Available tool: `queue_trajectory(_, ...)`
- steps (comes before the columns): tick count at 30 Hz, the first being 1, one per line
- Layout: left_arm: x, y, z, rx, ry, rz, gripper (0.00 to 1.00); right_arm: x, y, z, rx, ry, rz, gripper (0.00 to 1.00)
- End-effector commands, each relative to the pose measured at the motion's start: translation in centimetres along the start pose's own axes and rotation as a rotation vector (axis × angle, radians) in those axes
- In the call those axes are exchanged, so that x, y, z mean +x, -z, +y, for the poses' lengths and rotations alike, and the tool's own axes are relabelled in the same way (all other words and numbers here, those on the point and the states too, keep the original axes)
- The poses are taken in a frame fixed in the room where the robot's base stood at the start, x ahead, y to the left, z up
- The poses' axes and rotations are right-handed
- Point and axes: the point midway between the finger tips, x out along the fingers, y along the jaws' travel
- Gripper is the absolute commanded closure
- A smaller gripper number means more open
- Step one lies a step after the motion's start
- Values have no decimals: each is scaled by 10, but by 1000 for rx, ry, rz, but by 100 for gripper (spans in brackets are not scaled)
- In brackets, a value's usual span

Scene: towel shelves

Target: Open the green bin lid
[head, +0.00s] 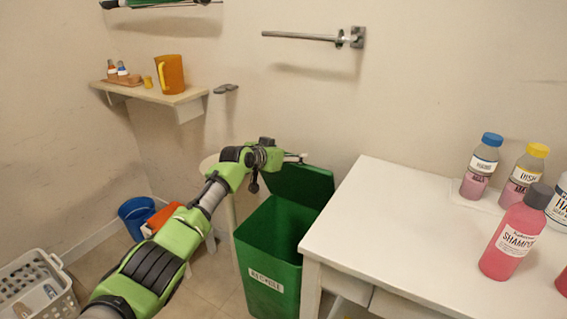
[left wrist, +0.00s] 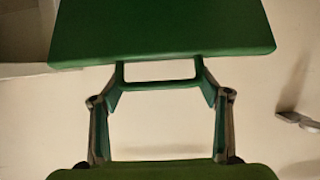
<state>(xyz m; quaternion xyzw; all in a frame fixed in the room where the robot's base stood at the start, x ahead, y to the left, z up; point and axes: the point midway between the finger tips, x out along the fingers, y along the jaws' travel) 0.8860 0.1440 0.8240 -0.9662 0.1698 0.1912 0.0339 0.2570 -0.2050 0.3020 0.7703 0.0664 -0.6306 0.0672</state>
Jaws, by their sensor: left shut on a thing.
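The green bin (head: 268,240) stands on the floor left of the white table, with a "RECYCLE" label on its front. Its green lid (head: 303,184) is raised and tilted back, and the dark inside of the bin shows. My left gripper (head: 297,157) is at the upper edge of the lid. In the left wrist view the lid (left wrist: 160,30) fills the top. The fingers of my left gripper (left wrist: 160,82) reach up to it and are shut on the lid, with a narrow green bar between them. The exact contact is hard to see. My right gripper is not in view.
The white table (head: 400,225) stands close to the bin's right, with a pink shampoo bottle (head: 515,233) and other bottles. A blue bucket (head: 137,215) and a grey crate (head: 38,285) are on the floor at left.

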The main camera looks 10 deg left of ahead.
Motion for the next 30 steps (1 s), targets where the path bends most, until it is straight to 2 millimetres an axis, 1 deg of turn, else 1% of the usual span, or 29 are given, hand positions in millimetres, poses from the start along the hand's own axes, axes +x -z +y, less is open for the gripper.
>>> queue_trajectory(6,1,5,-1,0,1,5,69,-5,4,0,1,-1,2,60)
queue_trajectory(16,1,6,0,0,1,6,69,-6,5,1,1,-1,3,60)
queue_trajectory(17,1,6,0,0,1,6,23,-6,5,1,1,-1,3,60)
queue_trajectory(18,1,6,0,0,1,6,14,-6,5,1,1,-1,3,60)
queue_trajectory(30,0,3,0,0,0,1,14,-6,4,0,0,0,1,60)
